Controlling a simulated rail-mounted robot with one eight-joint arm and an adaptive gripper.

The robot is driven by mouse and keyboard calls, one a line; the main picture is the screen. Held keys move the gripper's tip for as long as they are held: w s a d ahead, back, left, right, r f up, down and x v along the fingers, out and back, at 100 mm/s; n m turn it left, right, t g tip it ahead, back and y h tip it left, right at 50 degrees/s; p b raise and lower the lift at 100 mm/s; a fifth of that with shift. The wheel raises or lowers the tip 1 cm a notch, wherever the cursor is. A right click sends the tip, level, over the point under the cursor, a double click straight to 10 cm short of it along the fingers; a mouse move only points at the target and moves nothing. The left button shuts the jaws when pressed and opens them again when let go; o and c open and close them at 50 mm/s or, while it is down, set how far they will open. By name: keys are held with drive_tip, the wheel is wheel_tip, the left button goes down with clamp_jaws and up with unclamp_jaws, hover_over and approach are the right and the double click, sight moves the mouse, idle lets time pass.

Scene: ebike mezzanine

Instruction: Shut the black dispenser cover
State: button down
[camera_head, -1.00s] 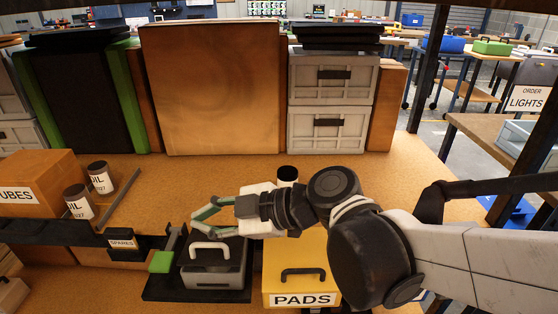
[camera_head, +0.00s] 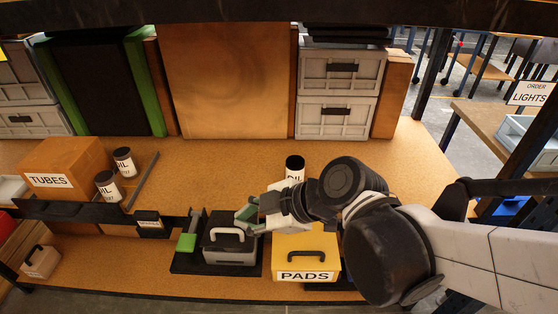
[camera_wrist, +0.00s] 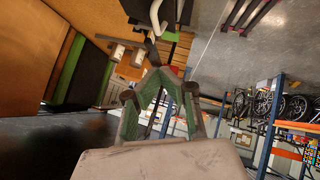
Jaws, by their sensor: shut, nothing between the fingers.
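The dispenser is a grey box (camera_head: 230,255) on a black base, left of the yellow PADS box. Its top looks black, with a pale arched handle (camera_head: 213,234); I take this black top (camera_head: 222,220) as the cover, but cannot tell how far open it stands. My gripper (camera_head: 240,224), with green fingers, hangs by the right side of the dispenser top. I cannot tell whether it touches.
The yellow PADS box (camera_head: 292,267) stands right of the dispenser. A green block (camera_head: 187,242) is on its left. Two labelled cans (camera_head: 108,186) and the TUBES box (camera_head: 68,170) are at left. The wooden bench (camera_head: 235,175) behind is mostly clear.

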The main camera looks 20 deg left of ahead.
sight(221, 230)
drive_tip(key=x, duration=0.2)
drive_tip(key=b+x, duration=0.1)
drive_tip(key=x, duration=0.2)
drive_tip(key=f+b+x, duration=0.1)
drive_tip(key=x, duration=0.2)
drive_tip(key=shift+w+d+f, duration=0.1)
drive_tip(key=shift+w+d, duration=0.1)
drive_tip(key=shift+w, duration=0.1)
drive_tip(key=shift+w+f, duration=0.2)
drive_tip(key=shift+f, duration=0.25)
drive_tip(key=shift+w+f, duration=0.25)
drive_tip(key=shift+f, duration=0.25)
